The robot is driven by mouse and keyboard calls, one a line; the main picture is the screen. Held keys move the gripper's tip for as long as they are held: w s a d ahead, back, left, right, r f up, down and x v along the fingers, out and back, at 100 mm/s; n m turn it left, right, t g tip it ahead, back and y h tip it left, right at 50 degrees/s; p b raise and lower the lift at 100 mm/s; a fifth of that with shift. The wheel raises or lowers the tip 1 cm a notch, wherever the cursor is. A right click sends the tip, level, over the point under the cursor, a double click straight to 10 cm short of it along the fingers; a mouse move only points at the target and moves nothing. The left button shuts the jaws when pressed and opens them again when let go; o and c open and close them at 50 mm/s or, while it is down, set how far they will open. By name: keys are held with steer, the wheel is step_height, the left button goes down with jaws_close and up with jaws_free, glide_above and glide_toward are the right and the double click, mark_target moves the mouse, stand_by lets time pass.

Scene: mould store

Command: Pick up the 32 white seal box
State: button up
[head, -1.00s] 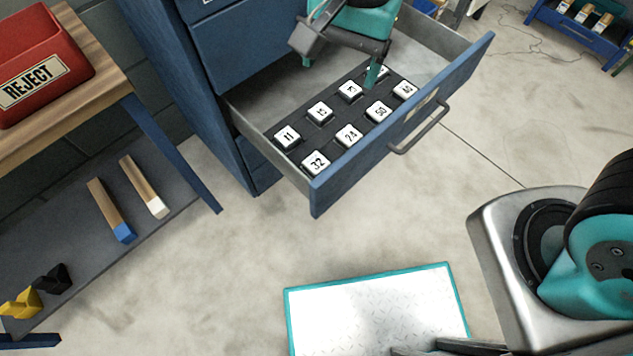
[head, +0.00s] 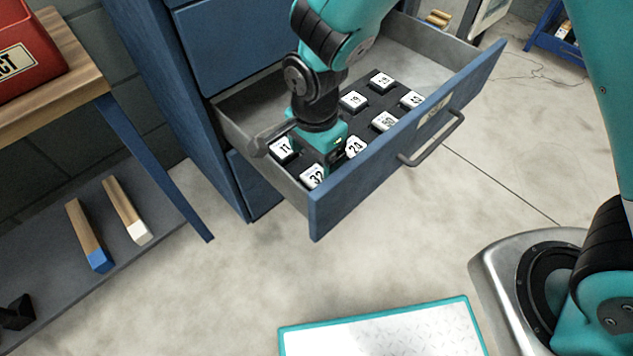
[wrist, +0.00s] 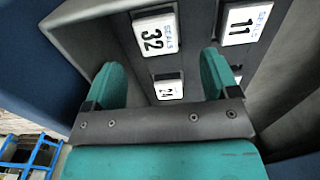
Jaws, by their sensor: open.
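The white seal box marked 32 (head: 313,177) sits in the front near corner of the black insert in the open drawer. In the wrist view the 32 box (wrist: 156,35) shows ahead of and between the two teal fingers, apart from them. My gripper (wrist: 160,80) is open and empty. In the head view my gripper (head: 325,158) is low over the drawer, just behind the 32 box, between the boxes marked 11 (head: 281,149) and 24 (head: 354,147). Its fingertips are mostly hidden there by the hand.
The blue drawer's front panel (head: 400,145) and grey side wall (head: 262,140) stand close around the boxes. Several other numbered white boxes share the insert, including 50 (head: 384,121). A wooden bench with a red reject bin (head: 30,45) stands left.

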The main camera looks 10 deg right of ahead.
mark_target(316, 176)
steer(key=f+b, duration=0.1)
steer(key=f, duration=0.2)
steer(key=f+b, duration=0.1)
steer(key=f, duration=0.2)
steer(key=shift+s, duration=0.2)
steer(key=shift+r, duration=0.1)
steer(key=c, duration=1)
